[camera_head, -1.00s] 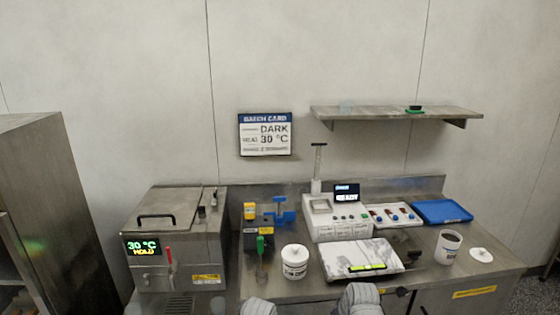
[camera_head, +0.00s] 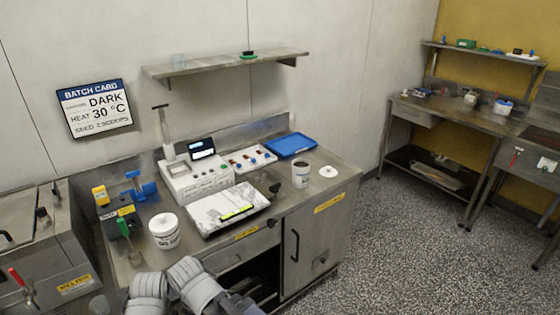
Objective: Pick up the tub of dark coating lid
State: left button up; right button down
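A flat white lid with a small knob (camera_head: 328,171) lies on the steel counter near its right end. Just left of it stands an open white tub (camera_head: 300,175) with dark contents; the lid is beside the tub, not on it. Another white tub (camera_head: 164,231), with its lid on, stands at the front left of the counter. Only grey rounded parts of my arms show at the bottom edge, in front of the counter. Neither gripper's fingers show.
A white-topped tray (camera_head: 228,208), a machine with a small screen (camera_head: 196,180) and a blue tray (camera_head: 290,144) stand on the counter (camera_head: 335,184). A wall shelf (camera_head: 225,66) hangs above. Speckled floor (camera_head: 400,240) is open to the right, before another bench (camera_head: 450,113).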

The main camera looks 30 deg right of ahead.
aim_at(328, 172)
jog(key=z, duration=1.1)
